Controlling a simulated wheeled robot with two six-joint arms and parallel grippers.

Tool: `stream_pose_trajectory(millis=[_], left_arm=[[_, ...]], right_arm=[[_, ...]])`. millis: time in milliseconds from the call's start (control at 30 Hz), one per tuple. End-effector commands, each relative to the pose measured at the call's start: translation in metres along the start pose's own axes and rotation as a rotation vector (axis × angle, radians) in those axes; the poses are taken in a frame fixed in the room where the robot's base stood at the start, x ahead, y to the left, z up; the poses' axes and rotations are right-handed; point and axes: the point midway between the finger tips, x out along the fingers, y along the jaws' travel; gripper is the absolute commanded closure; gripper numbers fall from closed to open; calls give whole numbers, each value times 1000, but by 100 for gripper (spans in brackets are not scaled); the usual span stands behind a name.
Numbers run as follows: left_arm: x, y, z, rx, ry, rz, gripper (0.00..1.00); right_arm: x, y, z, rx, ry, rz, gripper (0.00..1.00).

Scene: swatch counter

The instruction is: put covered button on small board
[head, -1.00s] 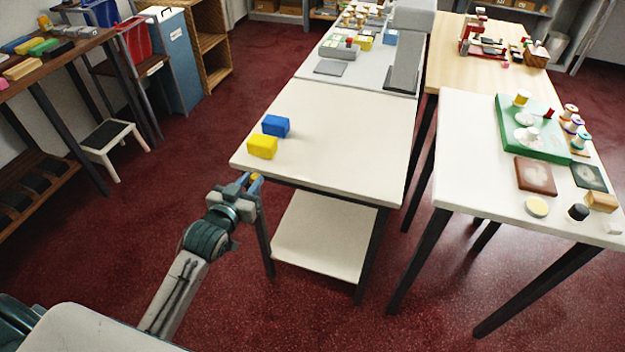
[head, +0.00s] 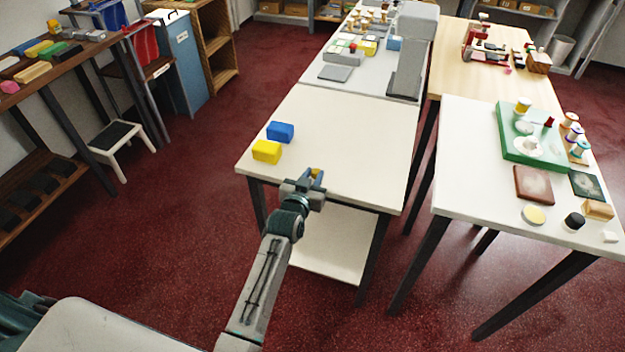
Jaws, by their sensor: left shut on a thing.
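My left gripper (head: 312,178) is over the near edge of the white middle table (head: 350,130). It is shut on a small item with yellow showing (head: 318,173), mostly hidden by the jaws; I cannot tell whether it is the covered button. On the right white table lie a brown square board (head: 533,185) and a smaller dark green board (head: 587,186); I cannot tell which is the small board. A pale yellow round disc (head: 534,215) lies below the brown board. My right gripper is not in view.
A blue block (head: 280,131) and a yellow block (head: 267,151) sit at the middle table's left side. The rest of its top is clear. The right table (head: 465,170) also holds a green tray (head: 510,148), spools and a black-topped jar (head: 574,221). A gap separates the tables.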

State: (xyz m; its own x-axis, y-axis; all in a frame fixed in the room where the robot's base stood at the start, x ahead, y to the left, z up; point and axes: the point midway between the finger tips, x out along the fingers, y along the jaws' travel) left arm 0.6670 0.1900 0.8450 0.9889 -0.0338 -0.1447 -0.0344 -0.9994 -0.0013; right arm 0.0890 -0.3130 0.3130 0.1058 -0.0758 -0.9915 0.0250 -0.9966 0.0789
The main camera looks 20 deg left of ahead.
Motion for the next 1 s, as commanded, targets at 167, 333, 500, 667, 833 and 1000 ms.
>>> stream_pose_trajectory(millis=[167, 333, 500, 667, 833, 1000], left_arm=[[2, -1, 19, 0, -1, 0, 98], [2, -1, 20, 0, 0, 0, 98], [3, -1, 24, 0, -1, 0, 98], [3, -1, 23, 0, -1, 0, 55], [3, -1, 23, 0, 0, 0, 55], [0, -1, 21, 0, 0, -1, 55]], right_arm=[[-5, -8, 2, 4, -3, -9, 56], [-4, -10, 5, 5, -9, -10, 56], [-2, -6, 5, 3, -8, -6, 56], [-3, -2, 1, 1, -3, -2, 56], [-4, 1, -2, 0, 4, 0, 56], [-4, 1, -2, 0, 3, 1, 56]])
